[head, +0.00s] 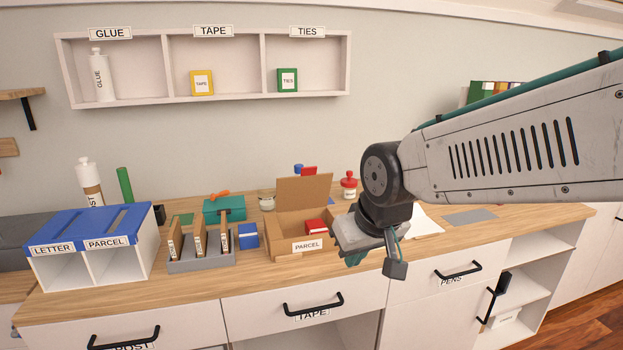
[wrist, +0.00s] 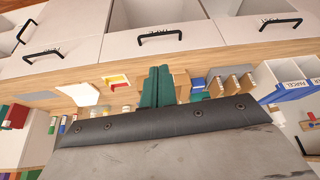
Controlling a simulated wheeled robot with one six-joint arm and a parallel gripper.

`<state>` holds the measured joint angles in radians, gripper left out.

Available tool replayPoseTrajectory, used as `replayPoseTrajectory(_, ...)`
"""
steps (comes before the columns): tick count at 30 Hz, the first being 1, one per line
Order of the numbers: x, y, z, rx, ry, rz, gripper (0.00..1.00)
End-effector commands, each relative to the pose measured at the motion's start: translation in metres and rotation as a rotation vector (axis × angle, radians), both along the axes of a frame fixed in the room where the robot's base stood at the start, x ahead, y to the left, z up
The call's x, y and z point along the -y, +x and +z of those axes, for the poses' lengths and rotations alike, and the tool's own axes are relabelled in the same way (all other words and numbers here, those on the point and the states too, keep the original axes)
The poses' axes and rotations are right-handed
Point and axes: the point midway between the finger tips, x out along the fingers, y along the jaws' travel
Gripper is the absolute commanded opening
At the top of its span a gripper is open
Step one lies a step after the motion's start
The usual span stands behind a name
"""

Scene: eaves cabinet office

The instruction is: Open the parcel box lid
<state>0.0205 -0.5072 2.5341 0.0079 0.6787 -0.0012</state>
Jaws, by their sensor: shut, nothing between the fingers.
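The cardboard parcel box (head: 288,252), labelled PARCEL on its front, sits on the wooden counter. Its lid (head: 304,189) stands raised at the back, so the box is open. A red packet (head: 315,227) shows inside. My gripper (head: 355,259) is in front and to the right of the box, apart from the lid. Its teal fingers show in the wrist view (wrist: 157,88), shut together with nothing between them. The box's right part is partly hidden behind my arm in the head view.
A blue-topped letter and parcel sorter (head: 62,240) stands at the left. A grey rack (head: 205,264) with upright dividers, a blue box (head: 247,235) and a teal toolbox (head: 224,209) are left of the box. A red-topped bottle (head: 349,187) stands behind. Drawer handles (head: 314,304) jut out below.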

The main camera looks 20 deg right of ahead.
Motion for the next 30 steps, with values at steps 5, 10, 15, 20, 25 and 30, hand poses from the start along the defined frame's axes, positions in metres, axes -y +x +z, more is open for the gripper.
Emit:
replayPoseTrajectory(5, 0.003, 0.048, -0.008, 0.143, 0.0, -0.01, 0.0)
replayPoseTrajectory(10, 0.01, 0.115, -0.018, 0.354, -0.006, -0.028, 0.0)
replayPoseTrajectory(15, 0.021, 0.18, -0.027, 0.614, -0.021, -0.05, 0.0)
replayPoseTrajectory(20, 0.033, 0.222, -0.035, 0.861, -0.043, -0.072, 0.0)
replayPoseTrajectory(25, 0.045, 0.243, -0.044, 1.121, -0.076, -0.093, 0.0)
replayPoseTrajectory(30, 0.052, 0.241, -0.051, 1.34, -0.109, -0.103, 0.0)
